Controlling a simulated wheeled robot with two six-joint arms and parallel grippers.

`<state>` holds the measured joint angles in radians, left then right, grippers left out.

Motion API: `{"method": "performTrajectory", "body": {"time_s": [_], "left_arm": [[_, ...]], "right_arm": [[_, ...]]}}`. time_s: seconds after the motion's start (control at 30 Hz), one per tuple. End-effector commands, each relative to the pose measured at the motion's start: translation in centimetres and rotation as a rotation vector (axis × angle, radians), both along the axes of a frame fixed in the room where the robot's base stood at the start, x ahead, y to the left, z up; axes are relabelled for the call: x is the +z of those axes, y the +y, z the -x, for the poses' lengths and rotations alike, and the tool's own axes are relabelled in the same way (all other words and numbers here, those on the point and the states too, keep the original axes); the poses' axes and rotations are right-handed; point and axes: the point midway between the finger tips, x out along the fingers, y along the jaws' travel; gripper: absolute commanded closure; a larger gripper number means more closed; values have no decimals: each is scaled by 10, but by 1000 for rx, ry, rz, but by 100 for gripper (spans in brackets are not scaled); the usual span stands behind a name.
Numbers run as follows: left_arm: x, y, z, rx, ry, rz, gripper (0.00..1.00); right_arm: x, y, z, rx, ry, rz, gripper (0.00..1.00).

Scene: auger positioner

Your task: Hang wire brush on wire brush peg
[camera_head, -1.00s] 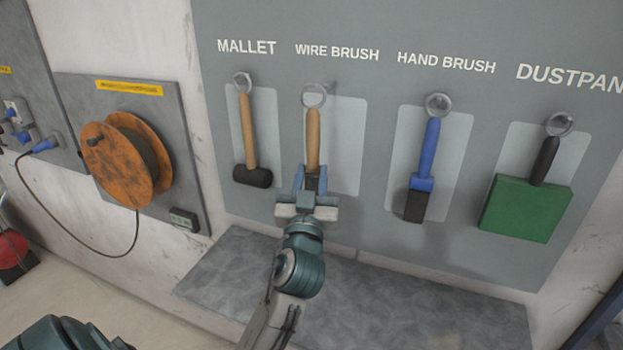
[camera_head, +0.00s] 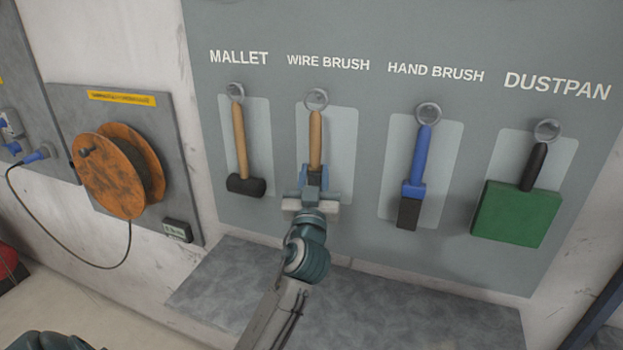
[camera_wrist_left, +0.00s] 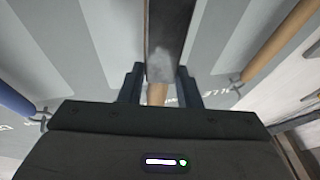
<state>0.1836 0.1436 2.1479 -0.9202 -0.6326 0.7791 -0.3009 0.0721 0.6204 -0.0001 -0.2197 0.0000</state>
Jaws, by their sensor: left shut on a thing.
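The wire brush (camera_head: 316,140) has a tan handle, a dark head low down and a metal ring at its top. It is upright against its light panel under the WIRE BRUSH label. Its ring (camera_head: 316,98) is at the peg's place; the peg itself is not clear, so I cannot tell whether the ring is around it. My left gripper (camera_head: 313,182) is shut on the wire brush near its head. In the left wrist view the brush's dark head (camera_wrist_left: 166,40) shows between and beyond the fingers (camera_wrist_left: 160,85). My right gripper is not in view.
The mallet (camera_head: 240,140) hangs to the left; the blue hand brush (camera_head: 420,160) and green dustpan (camera_head: 515,212) hang to the right. A bare grey ledge (camera_head: 420,305) lies below the board. An orange cable reel (camera_head: 108,175) is mounted at the left.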

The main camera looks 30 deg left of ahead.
Motion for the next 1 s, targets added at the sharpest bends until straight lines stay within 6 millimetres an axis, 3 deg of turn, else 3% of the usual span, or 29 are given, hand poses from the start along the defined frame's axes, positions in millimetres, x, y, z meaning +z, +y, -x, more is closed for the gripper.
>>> {"method": "performTrajectory", "body": {"time_s": [0.43,0.7,1.0], "left_arm": [[-1,6,-26,0,-2,-1,95],[-11,9,-36,0,-2,0,95],[-11,9,-38,0,-1,0,95]], "right_arm": [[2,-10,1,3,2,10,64],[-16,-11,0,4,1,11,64],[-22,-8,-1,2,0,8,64]]}}
